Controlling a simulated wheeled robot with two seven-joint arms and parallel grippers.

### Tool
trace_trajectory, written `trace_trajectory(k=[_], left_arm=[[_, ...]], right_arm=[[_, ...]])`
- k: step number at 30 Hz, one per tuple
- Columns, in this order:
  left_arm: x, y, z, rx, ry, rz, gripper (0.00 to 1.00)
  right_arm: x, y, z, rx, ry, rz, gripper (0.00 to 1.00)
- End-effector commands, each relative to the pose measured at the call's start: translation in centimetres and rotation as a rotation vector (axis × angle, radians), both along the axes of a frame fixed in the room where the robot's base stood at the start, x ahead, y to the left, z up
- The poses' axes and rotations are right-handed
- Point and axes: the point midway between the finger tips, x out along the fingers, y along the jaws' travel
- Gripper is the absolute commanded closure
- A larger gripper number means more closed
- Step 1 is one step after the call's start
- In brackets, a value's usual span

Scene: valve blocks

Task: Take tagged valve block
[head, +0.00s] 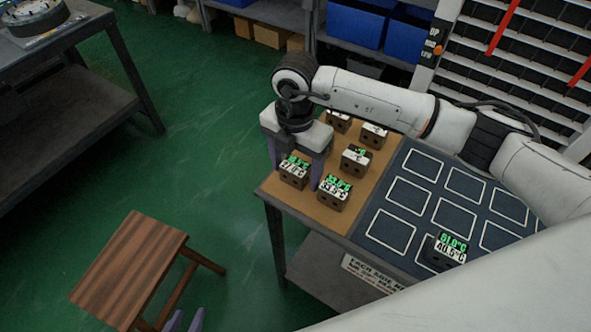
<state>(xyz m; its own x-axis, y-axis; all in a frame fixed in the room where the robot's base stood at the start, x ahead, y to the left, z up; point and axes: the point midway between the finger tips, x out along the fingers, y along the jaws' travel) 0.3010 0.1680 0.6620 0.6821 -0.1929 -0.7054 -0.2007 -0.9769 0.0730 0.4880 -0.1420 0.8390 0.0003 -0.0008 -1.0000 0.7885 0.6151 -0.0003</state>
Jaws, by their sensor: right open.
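Several dark valve blocks with white labelled tops stand on the brown left part of the table. The near-left block (294,173) and near-right block (335,193) show green temperature readings above black-on-white ones. The middle block (356,161) shows a small green mark; two more blocks (374,136) (340,123) are behind. Another block (445,251) reads 61.0°C over 40.5°C on the dark grid mat. My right gripper (296,167) is open, fingers pointing down on either side of the near-left block in the picture; contact is unclear. My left gripper (185,321) shows only two separated fingertips at the bottom edge.
The dark mat (410,226) has white outlined squares, mostly empty where visible. A wooden stool (130,262) stands at lower left, a workbench (70,110) at upper left. Shelves with blue bins (356,24) and a white rack stand behind. My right arm covers part of the table.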

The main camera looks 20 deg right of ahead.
Motion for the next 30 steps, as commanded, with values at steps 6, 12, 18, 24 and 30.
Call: trace_trajectory(k=[6, 12, 18, 24, 30], left_arm=[[-0.1, 0.0, -0.1, 0.000, 0.002, 0.000, 0.69], [-0.4, 0.0, -0.2, 0.001, 0.007, 0.000, 0.69], [-0.6, 0.1, -0.3, 0.001, 0.012, 0.001, 0.69], [-0.6, 0.1, -0.4, 0.001, 0.013, 0.000, 0.69], [-0.6, 0.1, -0.8, 0.001, 0.013, 0.000, 0.69]], right_arm=[[0.0, 0.0, 0.0, 0.001, 0.001, 0.000, 0.60], [0.0, 0.0, 0.0, 0.001, 0.001, 0.000, 0.94], [0.1, 0.1, 0.3, 0.002, -0.003, 0.000, 1.00], [0.2, 0.1, 1.0, 0.004, -0.006, 0.000, 1.00], [0.3, 0.1, 4.3, 0.005, -0.009, 0.001, 1.00]])
